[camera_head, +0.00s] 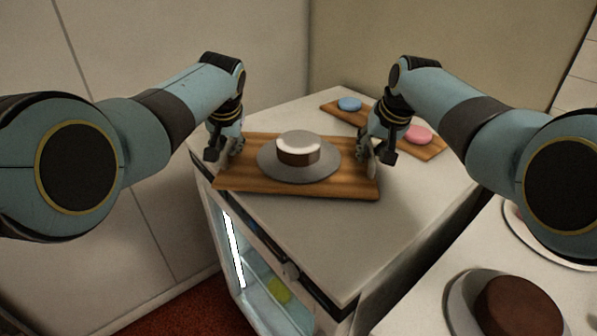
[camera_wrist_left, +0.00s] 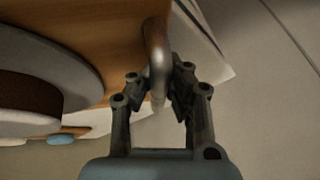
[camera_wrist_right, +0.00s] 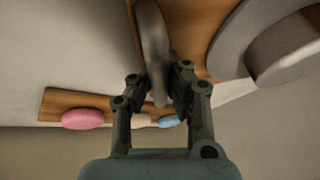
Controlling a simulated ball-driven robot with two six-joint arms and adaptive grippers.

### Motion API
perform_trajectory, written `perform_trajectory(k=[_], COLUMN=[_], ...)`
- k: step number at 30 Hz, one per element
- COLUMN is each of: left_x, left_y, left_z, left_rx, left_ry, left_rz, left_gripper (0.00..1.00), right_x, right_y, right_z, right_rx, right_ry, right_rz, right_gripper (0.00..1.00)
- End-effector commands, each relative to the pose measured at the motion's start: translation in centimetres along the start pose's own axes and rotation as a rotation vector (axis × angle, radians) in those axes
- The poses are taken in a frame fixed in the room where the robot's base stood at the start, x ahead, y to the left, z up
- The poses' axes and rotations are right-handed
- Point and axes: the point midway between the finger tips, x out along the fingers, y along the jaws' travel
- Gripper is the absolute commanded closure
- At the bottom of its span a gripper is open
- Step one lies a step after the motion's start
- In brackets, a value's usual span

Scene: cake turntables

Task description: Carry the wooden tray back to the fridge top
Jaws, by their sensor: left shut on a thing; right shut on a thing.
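The wooden tray (camera_head: 330,187) is over the white fridge top (camera_head: 335,235), its near left corner by the fridge's front left edge. I cannot tell whether it rests on the top or hangs just above it. On it is a grey turntable (camera_head: 270,164) with a brown cake topped in white (camera_head: 298,150). My left gripper (camera_head: 226,154) is shut on the tray's left metal handle (camera_wrist_left: 157,55). My right gripper (camera_head: 367,160) is shut on the right handle (camera_wrist_right: 153,50). The tray looks about level.
A second wooden board (camera_head: 434,149) with a blue disc (camera_head: 349,104) and a pink disc (camera_head: 418,134) lies behind, close to my right gripper. A white table (camera_head: 420,310) at the lower right holds a chocolate cake (camera_head: 518,304). The fridge top's front part is bare.

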Motion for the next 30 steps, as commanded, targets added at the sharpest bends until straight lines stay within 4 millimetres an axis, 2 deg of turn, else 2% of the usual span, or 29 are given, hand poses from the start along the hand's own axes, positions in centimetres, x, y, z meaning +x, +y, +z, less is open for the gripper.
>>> perform_trajectory(k=[1, 2, 3, 8, 16, 20, 25, 30], left_x=[0.6, 0.7, 0.4, 0.3, 0.2, -0.5, -2.6, -6.2], left_y=[0.3, 0.3, 0.2, 0.2, 0.1, 0.1, 0.2, 0.2], left_z=[0.2, 0.3, 0.2, 0.1, 0.1, 0.0, 0.1, 0.1], left_rx=[0.002, 0.002, 0.002, 0.001, 0.001, 0.0, -0.001, -0.002], left_ry=[0.0, -0.002, -0.002, 0.0, 0.0, 0.003, 0.004, 0.005], left_rz=[0.002, 0.003, 0.003, 0.002, 0.001, 0.0, 0.002, 0.003], left_gripper=[1.0, 0.92, 0.86, 0.66, 0.66, 0.66, 0.66, 0.66], right_x=[0.5, 0.6, 0.4, 0.3, 0.3, 0.3, 0.3, 0.3], right_y=[0.0, 0.0, 0.0, 0.0, 0.1, 0.1, 0.1, 0.1], right_z=[0.1, 0.2, 0.1, 0.1, 0.1, 0.2, 0.2, 0.2], right_rx=[0.001, 0.001, 0.001, 0.001, 0.0, 0.0, 0.0, 0.0], right_ry=[0.004, 0.002, 0.002, 0.001, 0.0, -0.001, -0.001, -0.001], right_rz=[-0.002, -0.002, -0.002, -0.001, 0.0, 0.0, 0.0, 0.0], right_gripper=[1.0, 0.9, 0.85, 0.66, 0.66, 0.66, 0.66, 0.66])
